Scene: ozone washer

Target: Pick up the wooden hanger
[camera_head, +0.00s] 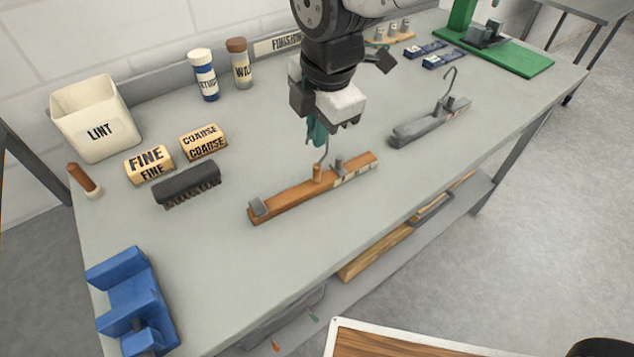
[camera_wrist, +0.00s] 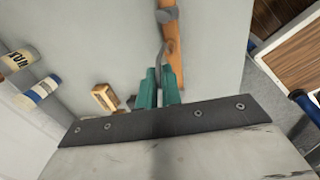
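The wooden hanger (camera_head: 290,196) lies on the grey table, in the middle of the head view. Its metal hook (camera_head: 325,152) stands up from its middle. In the wrist view part of the hanger (camera_wrist: 172,48) shows beyond the fingertips. My gripper (camera_head: 318,140) points down over the hanger with its teal fingertips at the top of the hook. In the wrist view my gripper (camera_wrist: 160,76) shows a narrow gap between its fingers. The hook's end reaches toward this gap; whether the fingers touch it is hidden.
A grey hanger (camera_head: 425,122) lies to the right. A dark brush (camera_head: 187,184), FINE block (camera_head: 149,164) and COARSE block (camera_head: 204,142) lie to the left. A LINT bin (camera_head: 92,118) and a blue holder (camera_head: 133,300) stand at the left. The table's front is clear.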

